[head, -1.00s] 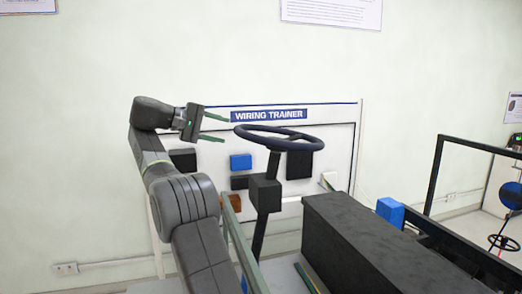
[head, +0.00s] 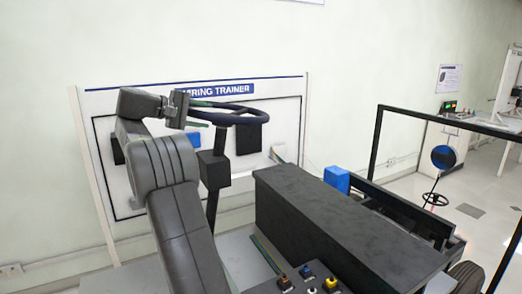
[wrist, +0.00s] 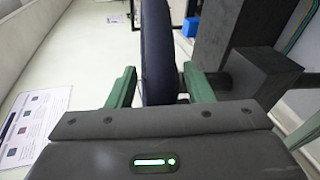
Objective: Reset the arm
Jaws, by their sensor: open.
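My arm reaches up on the left of the head view. My gripper (head: 210,114) is open, its two green fingers pointing right at the left side of the dark steering wheel (head: 250,116). In the wrist view the fingers (wrist: 158,84) stand apart, and the wheel's dark blue rim (wrist: 155,40) shows in line with the gap between them. The rim is not gripped. I cannot tell whether a finger touches it.
The wiring trainer board (head: 290,92) stands behind the wheel. A black box (head: 212,170) sits on the steering column. A long black block (head: 320,215), a blue box (head: 336,179) and a black frame (head: 440,119) lie to the right. The wrist view shows a wall poster (wrist: 35,125).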

